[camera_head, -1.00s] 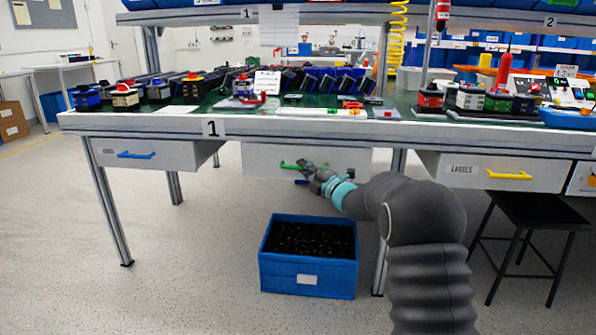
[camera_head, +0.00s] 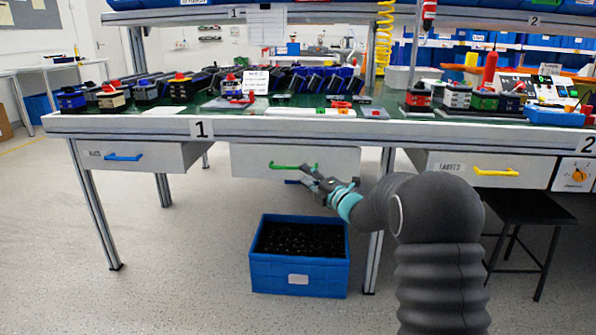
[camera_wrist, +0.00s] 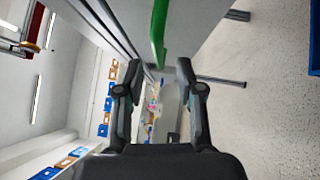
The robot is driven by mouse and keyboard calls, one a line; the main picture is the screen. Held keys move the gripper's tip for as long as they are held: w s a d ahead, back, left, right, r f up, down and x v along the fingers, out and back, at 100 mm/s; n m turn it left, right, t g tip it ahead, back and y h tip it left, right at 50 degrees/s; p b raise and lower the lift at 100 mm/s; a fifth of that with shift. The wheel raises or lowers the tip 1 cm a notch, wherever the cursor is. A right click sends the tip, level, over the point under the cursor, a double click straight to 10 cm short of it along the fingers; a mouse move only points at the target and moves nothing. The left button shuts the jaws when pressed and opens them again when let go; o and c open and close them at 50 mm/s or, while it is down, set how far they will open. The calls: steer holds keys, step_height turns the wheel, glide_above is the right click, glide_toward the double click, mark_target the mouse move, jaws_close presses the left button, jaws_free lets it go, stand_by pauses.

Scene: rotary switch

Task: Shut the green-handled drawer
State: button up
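The green-handled drawer (camera_head: 250,161) hangs under the middle of the workbench, with a pale grey front. How far it stands out from the bench is hard to tell. Its green handle (camera_head: 290,166) lies across the front and shows at the top of the wrist view (camera_wrist: 158,32). My gripper (camera_head: 308,176) is just below and right of the handle's right end. In the wrist view my gripper (camera_wrist: 159,72) has its two fingers spread with nothing between them. The handle is beyond the fingertips, and no contact shows.
A blue-handled drawer (camera_head: 150,156) is at left and a yellow-handled LABELS drawer (camera_head: 450,168) at right. A blue bin (camera_head: 298,273) with dark contents stands on the floor below my gripper. A black stool (camera_head: 525,208) is at right. Floor at left is clear.

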steer(key=v, duration=0.6)
